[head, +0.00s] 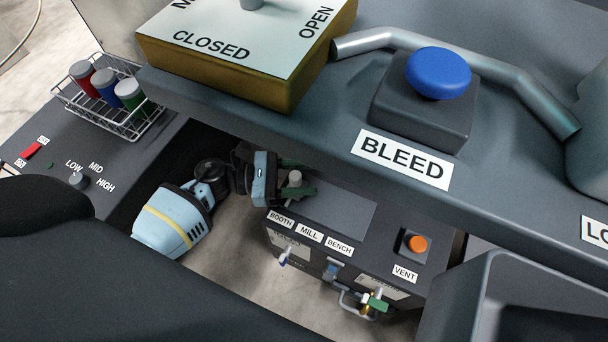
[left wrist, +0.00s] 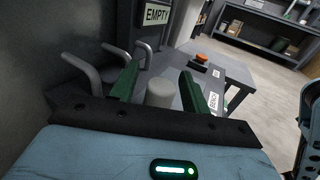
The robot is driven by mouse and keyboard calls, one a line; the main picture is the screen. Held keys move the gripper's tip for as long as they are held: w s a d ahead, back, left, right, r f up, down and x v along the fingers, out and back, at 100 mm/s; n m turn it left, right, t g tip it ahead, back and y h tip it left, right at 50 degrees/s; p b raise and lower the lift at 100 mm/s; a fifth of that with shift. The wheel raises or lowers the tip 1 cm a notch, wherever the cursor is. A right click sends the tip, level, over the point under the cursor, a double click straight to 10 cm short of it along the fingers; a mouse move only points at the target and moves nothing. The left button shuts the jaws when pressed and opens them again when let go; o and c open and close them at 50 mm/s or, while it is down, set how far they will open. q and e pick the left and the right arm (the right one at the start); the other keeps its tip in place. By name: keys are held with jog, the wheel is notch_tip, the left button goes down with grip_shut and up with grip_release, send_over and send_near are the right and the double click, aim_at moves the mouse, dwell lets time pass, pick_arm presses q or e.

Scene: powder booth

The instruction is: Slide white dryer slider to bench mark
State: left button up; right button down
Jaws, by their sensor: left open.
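The white dryer slider is a short, pale upright cylinder (head: 295,180) on top of a dark box (head: 330,212). The box's edge carries the labels BOOTH (head: 280,218), MILL (head: 309,233) and BENCH (head: 340,246). The slider stands at the left part of the top, toward the BOOTH end. My left gripper (head: 294,178) is open, with its green fingers on either side of the slider. In the left wrist view the slider (left wrist: 160,93) stands between the fingertips, with gaps on both sides. My right gripper is not in view.
An orange VENT button (head: 418,243) sits right of the labels; small valves (head: 375,302) hang on the box front. A shelf with a BLEED label (head: 401,159) and blue button (head: 438,73) overhangs behind. A wire basket with cans (head: 108,92) stands left.

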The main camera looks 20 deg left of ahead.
pick_arm(q)
jog(key=shift+d, duration=0.1)
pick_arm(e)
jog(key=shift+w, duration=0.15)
pick_arm(q)
jog(key=c, duration=0.9)
grip_shut()
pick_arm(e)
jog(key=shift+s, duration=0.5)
